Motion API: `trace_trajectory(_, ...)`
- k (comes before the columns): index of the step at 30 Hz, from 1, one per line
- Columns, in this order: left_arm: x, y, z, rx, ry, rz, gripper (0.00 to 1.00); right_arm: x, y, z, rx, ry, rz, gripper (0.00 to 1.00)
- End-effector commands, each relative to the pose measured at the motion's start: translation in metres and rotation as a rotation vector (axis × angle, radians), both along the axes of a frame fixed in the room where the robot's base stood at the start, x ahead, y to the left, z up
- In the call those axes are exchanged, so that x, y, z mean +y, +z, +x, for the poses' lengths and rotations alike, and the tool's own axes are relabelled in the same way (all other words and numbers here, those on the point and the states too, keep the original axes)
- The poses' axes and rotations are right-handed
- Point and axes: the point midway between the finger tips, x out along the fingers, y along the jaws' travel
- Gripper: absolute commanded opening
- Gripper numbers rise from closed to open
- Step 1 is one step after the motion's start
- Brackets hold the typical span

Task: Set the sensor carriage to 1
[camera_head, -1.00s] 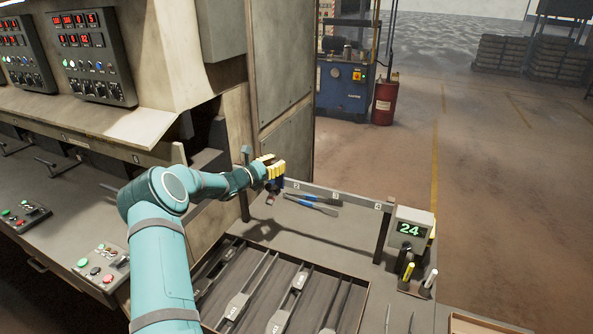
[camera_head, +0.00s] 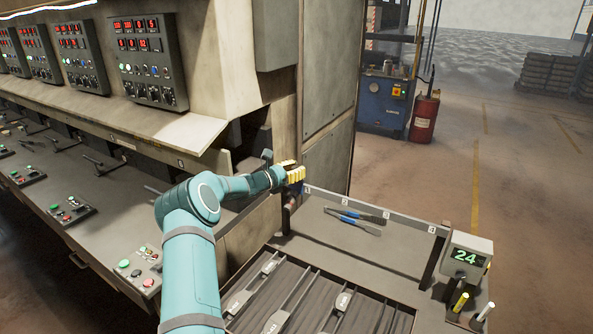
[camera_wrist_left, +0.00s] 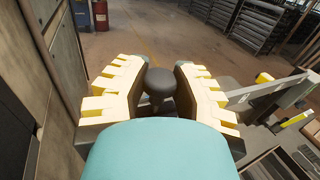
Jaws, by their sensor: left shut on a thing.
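My left gripper (camera_head: 296,173), with yellow pads, is at the left end of the numbered rail (camera_head: 370,210), just left of the leftmost label. In the left wrist view its yellow fingers stand on either side of a dark round knob (camera_wrist_left: 159,84), and it is shut on this knob. I take the knob to be the sensor carriage's handle. The carriage is mostly hidden by the gripper, so its exact mark is hard to tell. My right gripper is not in view.
A display reading 24 (camera_head: 466,256) stands at the rail's right end. A slotted tray (camera_head: 330,285) with metal parts is in front. A cabinet wall (camera_head: 327,120) rises behind the gripper.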

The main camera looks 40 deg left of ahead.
Motion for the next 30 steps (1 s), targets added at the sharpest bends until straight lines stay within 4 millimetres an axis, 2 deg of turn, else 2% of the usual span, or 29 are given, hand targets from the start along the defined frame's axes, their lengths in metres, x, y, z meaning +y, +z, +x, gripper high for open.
trace_trajectory(1,0.004,0.011,0.000,-0.016,0.009,0.006,0.00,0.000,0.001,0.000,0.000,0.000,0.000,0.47)
trace_trajectory(5,0.004,0.011,0.000,-0.016,0.010,0.006,0.00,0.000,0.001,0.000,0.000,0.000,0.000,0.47)
trace_trajectory(6,0.004,0.011,0.000,-0.016,0.010,0.006,0.38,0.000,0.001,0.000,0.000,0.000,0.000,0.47)
trace_trajectory(8,0.005,0.011,0.000,-0.016,0.010,0.006,0.59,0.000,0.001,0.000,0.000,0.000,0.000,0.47)
trace_trajectory(9,0.005,0.010,0.000,-0.014,0.010,0.006,0.61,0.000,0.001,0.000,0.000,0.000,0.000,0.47)
trace_trajectory(20,0.004,0.005,-0.005,-0.006,0.008,0.004,0.61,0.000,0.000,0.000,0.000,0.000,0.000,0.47)
trace_trajectory(23,0.007,0.004,-0.017,-0.004,0.009,0.002,0.61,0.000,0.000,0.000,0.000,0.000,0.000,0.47)
trace_trajectory(30,0.015,0.005,-0.064,-0.005,0.011,0.004,0.61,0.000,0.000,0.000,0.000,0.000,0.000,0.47)
